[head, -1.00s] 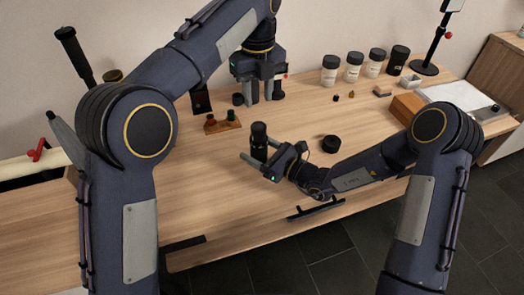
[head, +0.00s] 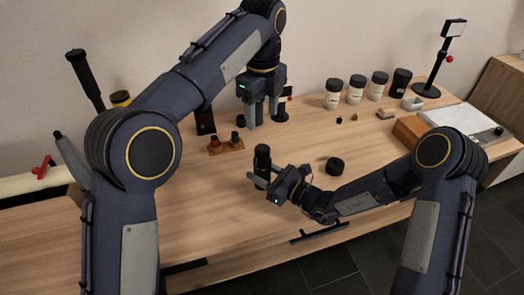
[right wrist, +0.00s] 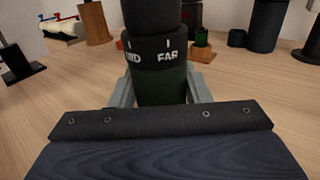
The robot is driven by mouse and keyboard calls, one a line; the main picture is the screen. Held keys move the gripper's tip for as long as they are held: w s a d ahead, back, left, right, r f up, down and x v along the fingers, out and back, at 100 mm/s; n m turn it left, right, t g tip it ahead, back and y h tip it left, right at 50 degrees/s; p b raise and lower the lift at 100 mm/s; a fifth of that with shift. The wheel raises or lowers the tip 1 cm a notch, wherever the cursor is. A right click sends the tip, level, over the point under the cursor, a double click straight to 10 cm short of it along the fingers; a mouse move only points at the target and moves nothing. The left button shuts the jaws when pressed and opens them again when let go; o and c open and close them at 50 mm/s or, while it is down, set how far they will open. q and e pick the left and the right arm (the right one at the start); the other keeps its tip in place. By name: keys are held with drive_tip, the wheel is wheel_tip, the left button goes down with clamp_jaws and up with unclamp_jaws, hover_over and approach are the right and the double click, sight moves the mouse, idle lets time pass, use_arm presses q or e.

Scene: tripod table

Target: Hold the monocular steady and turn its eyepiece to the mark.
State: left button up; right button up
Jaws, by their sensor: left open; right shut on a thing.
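The monocular (head: 262,157) is a dark upright cylinder standing on the table. It also shows in the right wrist view (right wrist: 155,85), where its dark ring carries white tick marks, the word FAR and a partly visible word to its left. Its top is cut off there. My right gripper (head: 259,178) is shut on the monocular low down, with a finger on each side of it. My left gripper (head: 262,116) points down, open, above the back of the table. It is behind the monocular and apart from it.
A small wooden stand (head: 227,147) with little pieces is behind the monocular, to the left. A black round cap (head: 335,166) lies to its right. Several lidded jars (head: 356,91) line the back. A wooden box (head: 409,130) is at right. The front left table is clear.

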sight(262, 148)
use_arm(q)
wheel_tip(262, 148, down, 12)
drive_tip(key=shift+r, duration=0.1)
idle(0.4)
drive_tip(key=c, duration=1)
